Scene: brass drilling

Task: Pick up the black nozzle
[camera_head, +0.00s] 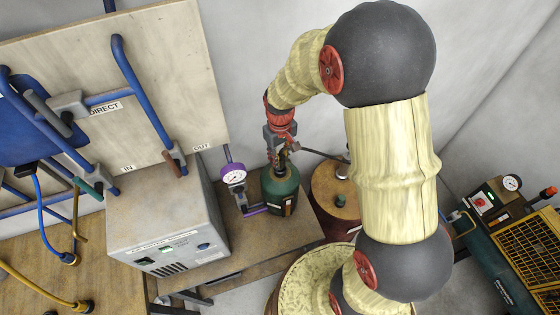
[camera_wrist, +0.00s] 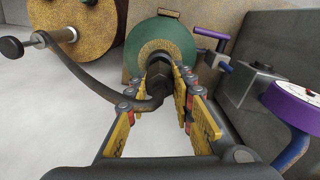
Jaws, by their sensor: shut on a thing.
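The black nozzle (camera_wrist: 157,82) is a dark piece at the top of the green canister (camera_wrist: 184,48), between my fingers in the wrist view. My gripper (camera_wrist: 165,85) is shut on it, with yellow-padded fingers on both sides. A dark curved hose (camera_wrist: 92,82) runs from the nozzle to the upper left. In the head view my gripper (camera_head: 280,150) reaches down over the canister (camera_head: 280,188), and the fingers mostly hide the nozzle. I cannot tell whether the nozzle is clear of the canister.
A purple-rimmed gauge (camera_head: 233,176) and purple-handled valve stand left of the canister. A grey box (camera_head: 165,225) is further left. A rusty round tank (camera_head: 335,205) is to the right, and a green machine with yellow grilles (camera_head: 530,250) is at far right.

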